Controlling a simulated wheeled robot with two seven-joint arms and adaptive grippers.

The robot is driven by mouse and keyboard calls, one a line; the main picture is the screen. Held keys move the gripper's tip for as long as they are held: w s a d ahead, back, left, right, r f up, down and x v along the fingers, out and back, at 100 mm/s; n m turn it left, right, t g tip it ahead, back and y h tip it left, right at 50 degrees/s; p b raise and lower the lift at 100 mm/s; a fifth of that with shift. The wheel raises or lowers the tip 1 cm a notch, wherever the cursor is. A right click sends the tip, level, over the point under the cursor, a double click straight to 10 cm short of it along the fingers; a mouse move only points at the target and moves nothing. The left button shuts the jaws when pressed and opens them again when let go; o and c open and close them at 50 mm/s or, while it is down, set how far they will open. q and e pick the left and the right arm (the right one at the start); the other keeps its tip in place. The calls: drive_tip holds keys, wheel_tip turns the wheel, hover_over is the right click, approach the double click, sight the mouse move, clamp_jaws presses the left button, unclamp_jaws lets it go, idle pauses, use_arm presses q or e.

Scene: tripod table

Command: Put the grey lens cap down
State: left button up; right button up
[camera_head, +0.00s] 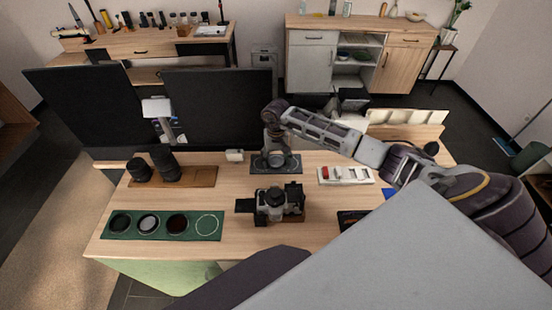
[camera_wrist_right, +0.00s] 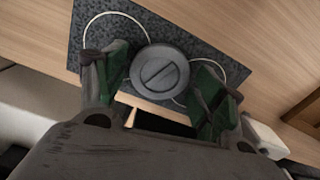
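The grey lens cap (camera_wrist_right: 160,72) is a round disc with a slanted bar across its face, seen in the right wrist view. I cannot tell whether the cap touches the mat. In the head view my right gripper (camera_head: 275,158) points down over this mat (camera_head: 291,163), and the cap is hidden. My left gripper is not in view.
A camera (camera_head: 277,203) stands just in front of the mat. A green tray (camera_head: 213,236) with several round pieces lies front left. Dark lenses (camera_head: 165,166) stand on a wooden board at left. A white tray (camera_head: 346,182) is at right. Black panels (camera_head: 218,110) stand behind.

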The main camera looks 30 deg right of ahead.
sight(276, 161)
drive_tip(key=shift+r, duration=0.2)
idle(0.4)
drive_tip(key=shift+r+b, duration=1)
drive_tip(key=shift+r, duration=5)
